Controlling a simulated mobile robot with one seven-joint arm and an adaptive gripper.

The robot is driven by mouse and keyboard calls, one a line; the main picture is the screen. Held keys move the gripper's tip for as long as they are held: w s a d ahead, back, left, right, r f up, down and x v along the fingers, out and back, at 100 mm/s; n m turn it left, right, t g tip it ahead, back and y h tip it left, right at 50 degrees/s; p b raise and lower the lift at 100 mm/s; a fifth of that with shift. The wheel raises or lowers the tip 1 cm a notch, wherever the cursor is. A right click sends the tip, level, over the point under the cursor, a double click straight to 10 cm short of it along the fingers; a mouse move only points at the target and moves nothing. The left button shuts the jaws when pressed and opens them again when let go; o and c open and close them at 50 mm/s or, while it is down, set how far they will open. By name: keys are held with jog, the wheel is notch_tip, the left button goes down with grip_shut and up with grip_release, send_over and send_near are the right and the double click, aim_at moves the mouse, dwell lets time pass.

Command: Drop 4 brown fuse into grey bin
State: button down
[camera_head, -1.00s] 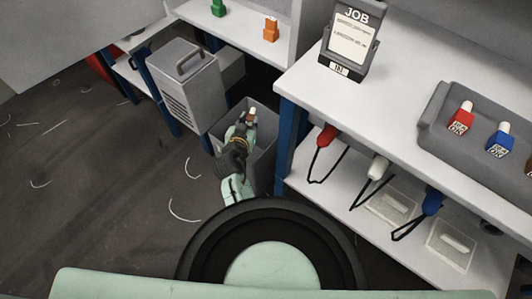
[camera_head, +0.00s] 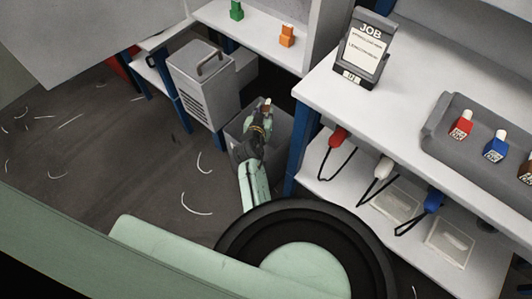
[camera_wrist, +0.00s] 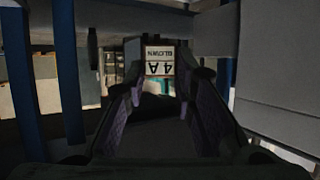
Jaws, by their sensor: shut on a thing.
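My gripper (camera_head: 263,112) is at the grey bin (camera_head: 281,137), with its fingers over the bin's opening in the head view. It is shut on a small fuse (camera_wrist: 159,60) whose white label reads "4 A BLOWN" upside down in the wrist view. The fuse sits between the two fingertips (camera_wrist: 160,80). In the head view only a small pale and brownish tip of the fuse (camera_head: 267,102) shows. The bin stands on the floor beside the bench's blue leg. The arm hides part of the bin, and its bottom cannot be seen.
A grey vented box with a handle (camera_head: 203,85) stands left of the bin. The workbench (camera_head: 330,92) on the right carries a JOB sign (camera_head: 366,50) and a grey tray (camera_head: 450,139) with red, blue and brown fuses. Open floor lies left.

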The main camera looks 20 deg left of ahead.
notch_tip(320, 180, down, 5)
jog(key=b, duration=0.3)
jog(key=c, duration=1.3)
grip_release()
jog(key=shift+s, duration=0.1)
jog(key=v, duration=0.7)
jog(key=shift+s, duration=0.15)
